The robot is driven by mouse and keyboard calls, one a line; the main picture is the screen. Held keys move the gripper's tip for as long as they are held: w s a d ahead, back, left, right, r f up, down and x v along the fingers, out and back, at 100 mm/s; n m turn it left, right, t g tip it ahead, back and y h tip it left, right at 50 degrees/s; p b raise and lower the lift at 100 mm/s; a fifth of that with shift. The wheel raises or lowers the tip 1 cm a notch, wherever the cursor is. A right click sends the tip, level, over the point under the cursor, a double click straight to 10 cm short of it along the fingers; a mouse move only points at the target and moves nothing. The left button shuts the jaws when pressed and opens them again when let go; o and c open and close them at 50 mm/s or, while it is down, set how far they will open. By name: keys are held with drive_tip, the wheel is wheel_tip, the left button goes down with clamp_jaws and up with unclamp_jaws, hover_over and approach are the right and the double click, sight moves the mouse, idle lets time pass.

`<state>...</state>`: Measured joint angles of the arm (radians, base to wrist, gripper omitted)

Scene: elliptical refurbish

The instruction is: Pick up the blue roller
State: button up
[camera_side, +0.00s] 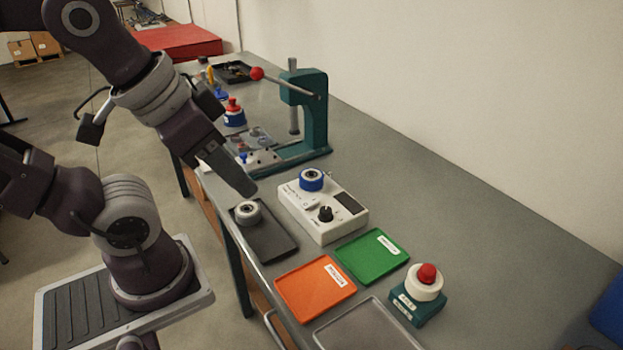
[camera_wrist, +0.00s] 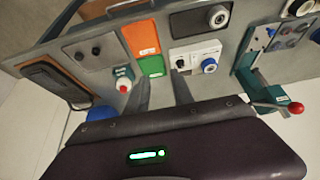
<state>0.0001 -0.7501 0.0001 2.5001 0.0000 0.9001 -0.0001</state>
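In the wrist view the blue roller (camera_wrist: 209,66) is to the right of my fingers. My gripper (camera_side: 247,190) is above the bench's left side, left of the blue roller and apart from it. In the wrist view my gripper (camera_wrist: 160,76) has its two fingers spread with nothing between them.
A white roller (camera_side: 247,211) lies on a dark tray (camera_side: 277,246) below my gripper. A green press (camera_side: 313,115) with a red-knobbed lever stands behind the device. Orange (camera_side: 309,299) and green (camera_side: 378,258) trays and a red button (camera_side: 427,274) lie in front.

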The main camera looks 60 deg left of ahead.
idle(0.4)
drive_tip(key=o, duration=1.1)
drive_tip(key=shift+c, duration=0.2)
drive_tip(key=shift+r, duration=0.1)
